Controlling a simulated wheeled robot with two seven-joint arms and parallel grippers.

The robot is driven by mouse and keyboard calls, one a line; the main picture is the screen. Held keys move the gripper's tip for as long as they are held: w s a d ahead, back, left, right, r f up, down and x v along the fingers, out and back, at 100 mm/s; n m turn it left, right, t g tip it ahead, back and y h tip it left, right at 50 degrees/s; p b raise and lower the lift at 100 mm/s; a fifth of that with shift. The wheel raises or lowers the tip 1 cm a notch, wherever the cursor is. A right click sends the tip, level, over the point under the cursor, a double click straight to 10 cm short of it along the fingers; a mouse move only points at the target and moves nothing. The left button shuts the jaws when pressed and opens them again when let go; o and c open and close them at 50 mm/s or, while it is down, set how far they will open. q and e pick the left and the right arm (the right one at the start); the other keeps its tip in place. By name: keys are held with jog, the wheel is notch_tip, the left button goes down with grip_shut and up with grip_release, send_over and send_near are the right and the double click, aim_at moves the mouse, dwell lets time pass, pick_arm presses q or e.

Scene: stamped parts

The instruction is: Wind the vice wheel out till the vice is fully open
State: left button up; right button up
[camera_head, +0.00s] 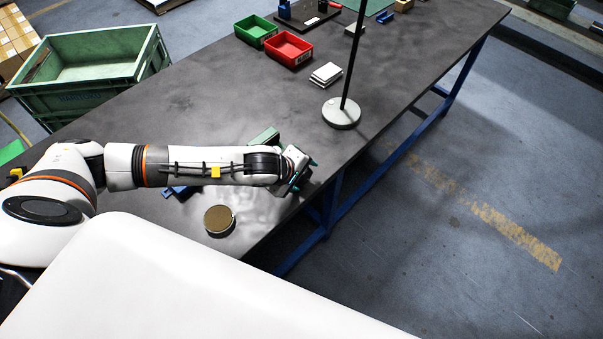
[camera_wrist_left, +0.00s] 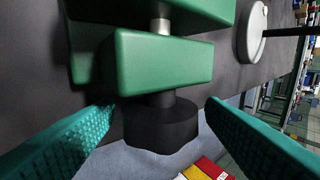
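The green vice (camera_head: 264,138) is on the dark workbench, mostly hidden behind my left arm in the head view. In the left wrist view its green body (camera_wrist_left: 160,60) fills the upper middle, with a short bright length of screw showing between two green blocks. The black vice wheel (camera_wrist_left: 160,127) sits at the near end of the screw. My left gripper (camera_head: 302,175) is at the bench's right edge. In the left wrist view its teal fingers (camera_wrist_left: 162,108) are spread on both sides of the wheel, with gaps between. My right gripper is not in view.
A round brass-coloured disc (camera_head: 219,220) lies on the bench (camera_head: 185,115) near my arm. A grey round base with a black pole (camera_head: 341,114) stands farther back. Red (camera_head: 288,49) and green (camera_head: 256,31) bins and a white stack (camera_head: 326,74) are beyond. A green crate (camera_head: 90,72) is at left.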

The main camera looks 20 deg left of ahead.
pick_arm(q)
jog(key=shift+r, duration=0.1)
jog(key=b+v, duration=0.2)
jog(key=v, duration=1)
jog(key=shift+o, duration=0.2)
